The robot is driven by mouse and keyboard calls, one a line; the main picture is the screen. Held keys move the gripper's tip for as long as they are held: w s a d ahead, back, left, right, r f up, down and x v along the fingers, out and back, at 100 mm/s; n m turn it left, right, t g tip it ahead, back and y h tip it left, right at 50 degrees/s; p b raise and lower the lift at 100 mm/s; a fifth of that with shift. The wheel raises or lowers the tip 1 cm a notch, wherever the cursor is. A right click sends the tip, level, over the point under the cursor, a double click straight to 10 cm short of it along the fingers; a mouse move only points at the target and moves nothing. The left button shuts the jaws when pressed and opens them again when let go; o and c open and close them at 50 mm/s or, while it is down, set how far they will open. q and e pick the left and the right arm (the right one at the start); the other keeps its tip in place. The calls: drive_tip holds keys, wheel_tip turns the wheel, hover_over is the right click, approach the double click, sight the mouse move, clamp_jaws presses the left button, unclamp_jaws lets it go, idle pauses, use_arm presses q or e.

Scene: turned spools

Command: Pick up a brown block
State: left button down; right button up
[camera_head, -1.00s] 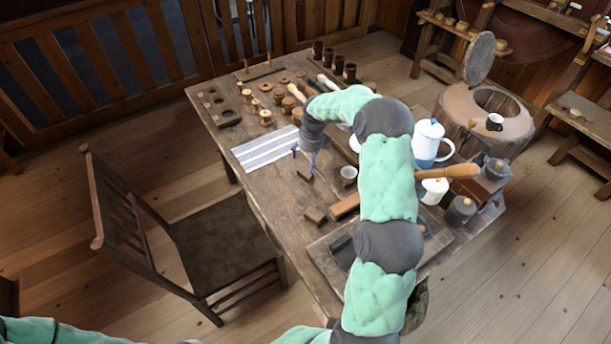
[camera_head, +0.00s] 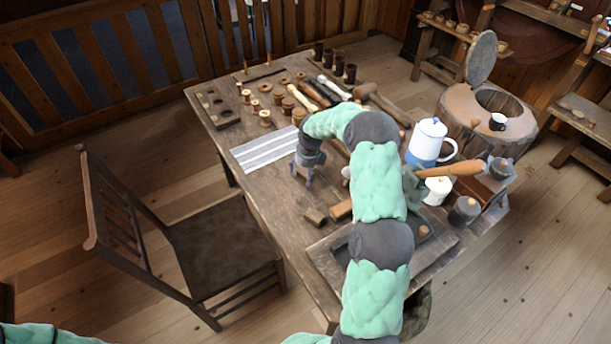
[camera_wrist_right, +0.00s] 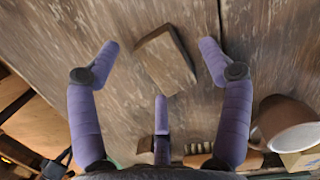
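A brown block (camera_wrist_right: 165,60) lies flat on the table in the right wrist view, between the spread purple fingers of my right gripper (camera_wrist_right: 159,62). The fingers are open, and none clearly touches the block. In the head view my right gripper (camera_head: 302,177) points down over the table, just below the striped cloth, and hides this block. My left gripper is out of view.
A striped cloth (camera_head: 266,149), wooden spools (camera_head: 266,118) and a mallet (camera_head: 375,97) lie behind. A white-blue pot (camera_head: 427,140) and a lidded white jar (camera_head: 437,189) stand right. A chair (camera_head: 215,245) is at the left.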

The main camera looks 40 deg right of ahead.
drive_tip(key=c, duration=0.9)
